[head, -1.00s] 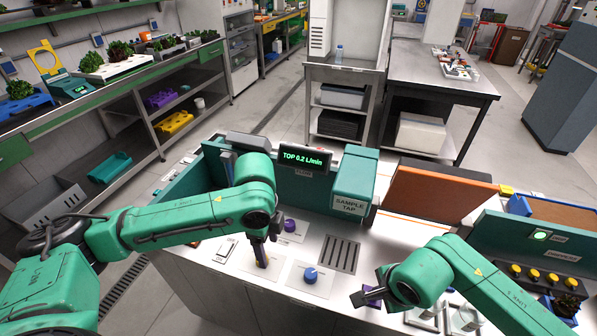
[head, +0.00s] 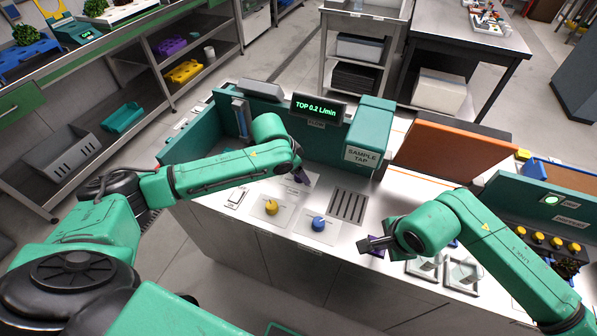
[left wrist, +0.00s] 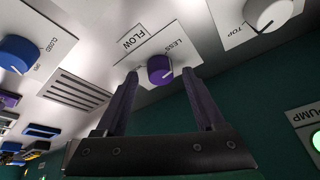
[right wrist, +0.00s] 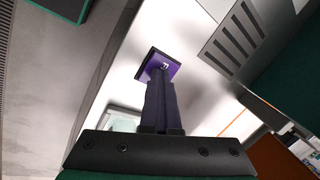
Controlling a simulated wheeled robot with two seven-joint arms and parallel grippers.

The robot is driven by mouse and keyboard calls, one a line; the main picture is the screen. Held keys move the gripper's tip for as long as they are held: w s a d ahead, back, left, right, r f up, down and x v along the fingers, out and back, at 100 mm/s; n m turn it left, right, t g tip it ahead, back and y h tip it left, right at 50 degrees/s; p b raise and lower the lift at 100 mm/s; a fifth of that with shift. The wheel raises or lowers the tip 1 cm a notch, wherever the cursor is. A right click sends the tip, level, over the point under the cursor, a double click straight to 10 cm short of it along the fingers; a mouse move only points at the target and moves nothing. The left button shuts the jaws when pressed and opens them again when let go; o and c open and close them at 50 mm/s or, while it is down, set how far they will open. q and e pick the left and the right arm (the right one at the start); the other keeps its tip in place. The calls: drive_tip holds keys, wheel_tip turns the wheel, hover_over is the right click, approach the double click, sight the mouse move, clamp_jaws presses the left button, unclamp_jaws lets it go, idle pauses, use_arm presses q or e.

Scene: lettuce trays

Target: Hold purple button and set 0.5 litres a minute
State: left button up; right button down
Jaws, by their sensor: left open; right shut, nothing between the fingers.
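The display (head: 316,107) reads "TOP 0.2 L/min". The purple flow knob (left wrist: 159,68), on a plate marked FLOW and LESS, lies between the open fingertips of my left gripper (left wrist: 160,75); I cannot tell how deep the fingers reach. In the head view my left gripper (head: 300,178) is over that knob and mostly hides it. The square purple button (right wrist: 166,63) is at the tips of my shut, empty right gripper (right wrist: 158,80); the fingers overlap it, and whether they press it is unclear. In the head view my right gripper (head: 368,243) is beside the blue knob's right.
A yellow knob (head: 271,207) and a blue knob (head: 319,223) stand on the counter. A slotted drain (head: 349,205) and the sample tap block (head: 368,140) are nearby. An orange panel (head: 448,155) stands right. A pale knob (left wrist: 268,12) is on a TOP plate.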

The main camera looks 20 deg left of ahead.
use_arm(q)
drive_tip(key=shift+w+f, duration=0.1)
drive_tip(key=shift+f, duration=0.2)
clamp_jaws()
drive_tip(key=shift+m, duration=0.4)
drive_tip(key=shift+a+m+g+h, duration=0.1)
drive_tip(key=shift+m+g+h, duration=0.3)
drive_tip(key=shift+m, duration=0.8)
drive_tip(key=shift+m+g+h, duration=0.3)
drive_tip(key=shift+m+h, duration=0.2)
drive_tip(key=shift+m, duration=0.7)
